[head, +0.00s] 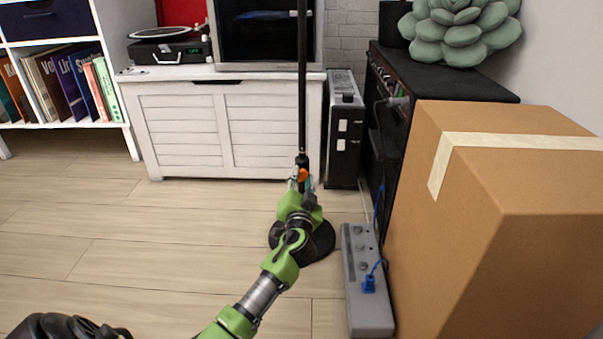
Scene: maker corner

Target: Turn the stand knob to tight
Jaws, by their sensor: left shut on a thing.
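The stand is a thin black upright pole (302,75) on a round dark base (321,244) on the floor, in the middle of the head view. An orange knob (303,174) shows on the lower part of the pole, at a black collar. My left gripper (301,183), at the end of a green and grey arm, reaches up to this spot and is shut on the knob. The fingers hide part of the knob, so its turn position cannot be told. The arm covers part of the base. My right gripper is not in view.
A grey power strip (357,262) with a blue plug lies right of the base. A large cardboard box (436,206) stands further right. A white slatted chest (185,125) and a black speaker-like box (344,135) are behind the pole.

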